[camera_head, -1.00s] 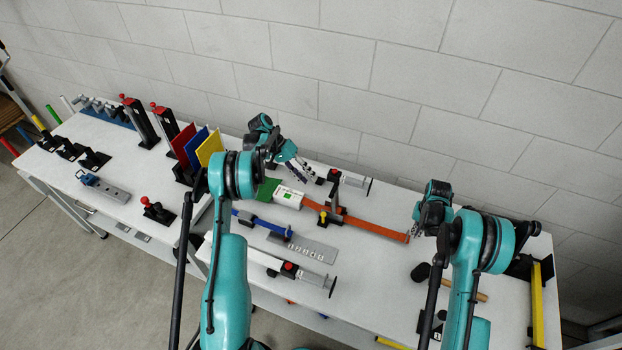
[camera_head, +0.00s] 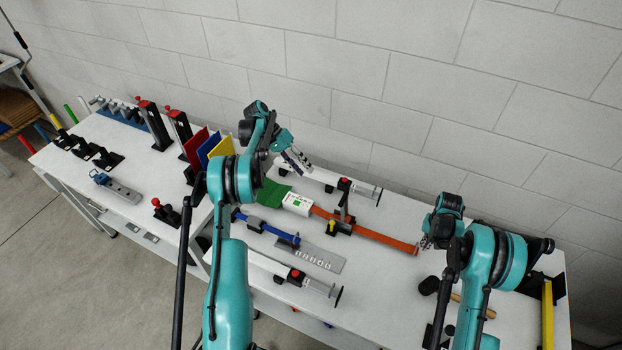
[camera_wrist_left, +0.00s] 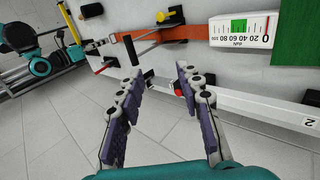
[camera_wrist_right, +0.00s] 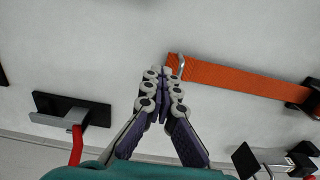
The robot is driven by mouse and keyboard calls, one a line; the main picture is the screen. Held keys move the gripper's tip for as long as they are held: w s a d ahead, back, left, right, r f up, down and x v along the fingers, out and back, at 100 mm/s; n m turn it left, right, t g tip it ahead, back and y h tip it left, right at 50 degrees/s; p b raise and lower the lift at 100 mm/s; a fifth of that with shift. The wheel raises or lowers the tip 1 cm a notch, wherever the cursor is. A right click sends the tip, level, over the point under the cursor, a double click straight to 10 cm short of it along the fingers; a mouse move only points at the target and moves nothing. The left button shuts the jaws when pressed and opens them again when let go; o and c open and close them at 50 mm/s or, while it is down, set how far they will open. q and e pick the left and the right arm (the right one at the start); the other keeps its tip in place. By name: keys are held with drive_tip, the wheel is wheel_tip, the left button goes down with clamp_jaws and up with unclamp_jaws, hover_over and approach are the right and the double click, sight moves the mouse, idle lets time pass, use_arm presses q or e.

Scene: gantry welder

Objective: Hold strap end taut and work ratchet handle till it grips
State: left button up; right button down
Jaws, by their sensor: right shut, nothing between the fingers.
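The orange strap (camera_head: 380,236) runs across the bench from a white gauge (camera_head: 297,203) beside a green strip (camera_head: 272,193). A black ratchet with an upright handle (camera_head: 342,212) sits across the strap near the gauge. My left gripper (camera_head: 297,160) is open and empty, behind the gauge; in the left wrist view its spread fingers (camera_wrist_left: 155,75) point towards the ratchet handle (camera_wrist_left: 131,50). My right gripper (camera_head: 427,241) is shut and empty at the strap's far end. In the right wrist view its closed tips (camera_wrist_right: 162,72) are beside the strap end's metal loop (camera_wrist_right: 181,66); contact is unclear.
White rails with red-knobbed clamps lie behind (camera_head: 330,177) and in front (camera_head: 290,273) of the strap.

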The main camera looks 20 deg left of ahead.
use_arm(q)
drive_tip(key=v, duration=0.4)
drive_tip(key=shift+d, duration=0.1)
drive_tip(key=c, duration=0.5)
drive_tip(key=d+m+y, duration=0.1)
drive_tip(key=d+m, duration=0.1)
drive_tip(key=d, duration=0.2)
drive_tip(key=w+d+m+g+y, duration=0.1)
drive_tip(key=d+m, duration=0.1)
drive_tip(key=d, duration=0.2)
drive_tip(key=d+m+y, duration=0.1)
drive_tip(key=d+m, duration=0.2)
drive_tip(key=d, duration=0.1)
drive_tip(key=shift+w+r+y, duration=0.35)
drive_tip(key=shift+w+y, duration=0.05)
clamp_jaws()
drive_tip(key=s+d+r+m+t+y, duration=0.1)
drive_tip(key=d+r+m+y, duration=0.15)
drive_tip(key=d+m, duration=0.3)
drive_tip(key=s+d+r+m+y, duration=0.1)
drive_tip(key=d+m+y, duration=0.2)
drive_tip(key=d+m, duration=0.3)
wheel_tip(320, 180, down, 13)
drive_tip(key=a, duration=0.2)
drive_tip(key=shift+a+r, duration=0.25)
drive_tip(key=shift+a, duration=0.1)
